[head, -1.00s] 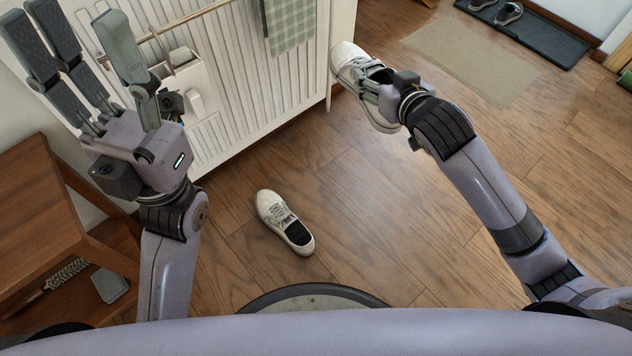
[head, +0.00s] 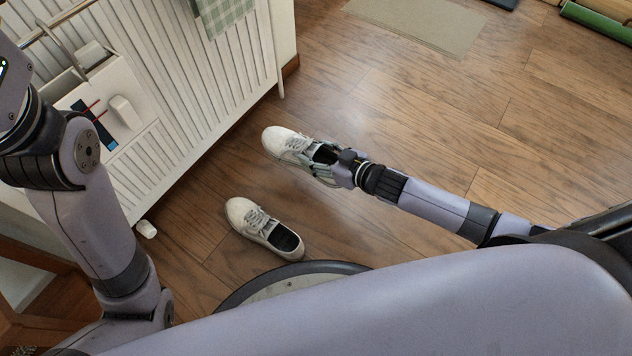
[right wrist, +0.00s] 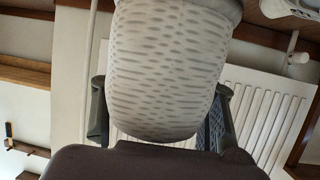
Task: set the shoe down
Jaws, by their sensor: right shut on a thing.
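A white lace-up shoe (head: 285,143) is held by its heel end in my right gripper (head: 328,167), low over the wooden floor, toe pointing left toward the radiator. I cannot tell whether it touches the floor. In the right wrist view, the patterned sole of the held shoe (right wrist: 165,75) fills the middle, with gripper fingers (right wrist: 162,118) on both sides. A matching white shoe (head: 263,228) rests on the floor nearer to me, toe to the upper left. My left arm is at the left; its gripper's fingers are out of the picture.
A white radiator (head: 215,90) stands on the left, with a checked cloth (head: 222,12) hanging from it. The floor (head: 410,125) right of it is clear. A beige mat (head: 420,22) lies farther off.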

